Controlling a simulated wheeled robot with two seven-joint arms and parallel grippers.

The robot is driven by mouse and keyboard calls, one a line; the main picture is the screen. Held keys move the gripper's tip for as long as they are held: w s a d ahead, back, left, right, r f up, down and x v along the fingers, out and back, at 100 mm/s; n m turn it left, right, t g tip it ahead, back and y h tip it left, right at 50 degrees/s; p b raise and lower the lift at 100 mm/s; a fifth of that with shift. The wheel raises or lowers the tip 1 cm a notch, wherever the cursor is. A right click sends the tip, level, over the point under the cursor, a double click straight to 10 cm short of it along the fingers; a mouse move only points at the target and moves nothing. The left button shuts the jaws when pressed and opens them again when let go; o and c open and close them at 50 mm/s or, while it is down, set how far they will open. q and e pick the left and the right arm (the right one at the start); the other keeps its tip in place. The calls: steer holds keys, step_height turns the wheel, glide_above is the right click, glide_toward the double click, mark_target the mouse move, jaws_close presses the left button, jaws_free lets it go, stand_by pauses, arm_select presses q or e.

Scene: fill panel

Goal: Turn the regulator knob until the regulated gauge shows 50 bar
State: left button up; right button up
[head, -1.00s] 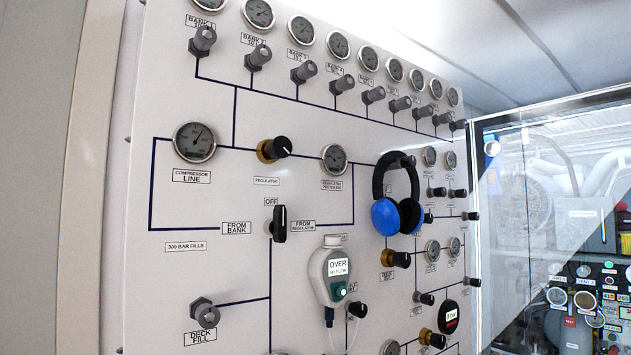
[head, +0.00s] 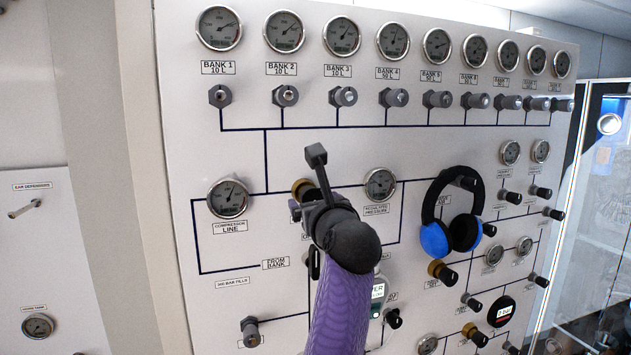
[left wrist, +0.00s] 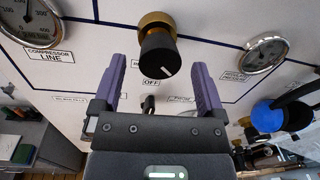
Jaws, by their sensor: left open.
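The regulator knob (left wrist: 158,56) is black on a brass collar, with a white mark on its face. In the left wrist view it stands just beyond my left gripper (left wrist: 158,80), between and ahead of the two open purple fingers, not gripped. In the head view my left gripper (head: 308,180) covers the knob, and only part of the brass collar (head: 303,186) shows. The regulated pressure gauge (head: 380,184) is right of the knob; its reading is too small to tell. It also shows in the left wrist view (left wrist: 262,53). My right gripper is not in view.
The compressor line gauge (head: 228,198) is left of the knob. Blue ear defenders (head: 436,240) hang on the panel to the right. Bank gauges and valves (head: 343,97) line the top. A selector handle (left wrist: 149,104) sits below the knob, partly hidden by my arm.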

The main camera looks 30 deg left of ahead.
arm_select(q)
steer(key=shift+p+x, duration=0.35)
steer(key=shift+x, duration=0.65)
steer(key=shift+w+a, duration=0.15)
jaws_close()
steer(key=n+b, duration=0.1)
steer(key=b, duration=0.1)
steer(key=n+b, duration=0.2)
steer(key=b, duration=0.1)
steer(key=shift+f+n, duration=0.3)
steer(key=shift+r+n, duration=0.15)
steer(key=shift+n, duration=0.15)
steer(key=shift+r, duration=0.15)
